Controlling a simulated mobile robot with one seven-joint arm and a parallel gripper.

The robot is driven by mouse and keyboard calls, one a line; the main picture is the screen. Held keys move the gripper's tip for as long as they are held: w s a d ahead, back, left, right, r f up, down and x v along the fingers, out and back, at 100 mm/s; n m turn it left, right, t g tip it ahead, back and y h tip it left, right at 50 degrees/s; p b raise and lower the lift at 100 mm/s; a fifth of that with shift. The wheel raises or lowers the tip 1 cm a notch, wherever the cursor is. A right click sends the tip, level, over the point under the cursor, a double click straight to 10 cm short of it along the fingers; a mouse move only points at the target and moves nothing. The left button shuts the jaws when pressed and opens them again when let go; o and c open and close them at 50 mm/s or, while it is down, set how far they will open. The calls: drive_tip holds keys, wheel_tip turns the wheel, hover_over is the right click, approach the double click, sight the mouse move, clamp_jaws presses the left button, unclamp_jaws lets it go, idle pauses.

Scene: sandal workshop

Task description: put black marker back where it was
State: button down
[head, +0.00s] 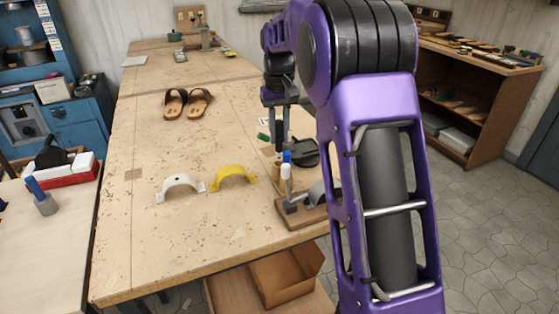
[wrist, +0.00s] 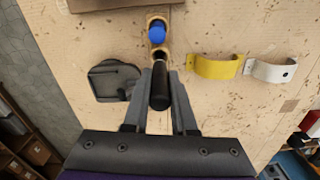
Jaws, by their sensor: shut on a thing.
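The black marker (wrist: 160,92) is between the fingers of my gripper (wrist: 157,98) in the wrist view, and the gripper is shut on it. Its far end points at a small light-brown holder (wrist: 149,20). A dark round opening shows in the holder close to that end; I cannot tell whether the marker is inside it or above it.
A black round-ended object (wrist: 113,80) lies beside the gripper. A yellow bracket (head: 232,178) and a white bracket (head: 180,187) stand on the bench (head: 180,235). A wooden board (head: 298,213) with a grey fixture is at the near edge. Sandals (head: 188,103) lie farther back.

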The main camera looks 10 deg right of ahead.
sight(279, 121)
drive_tip(key=shift+f, duration=3)
drive_tip(key=shift+f+b, duration=0.15)
drive_tip(key=shift+b, duration=0.15)
drive_tip(key=c, duration=0.7)
unclamp_jaws()
wheel_tip(279, 121, up, 12)
drive_tip(key=shift+r+p, duration=0.15)
drive_tip(key=shift+p, duration=0.25)
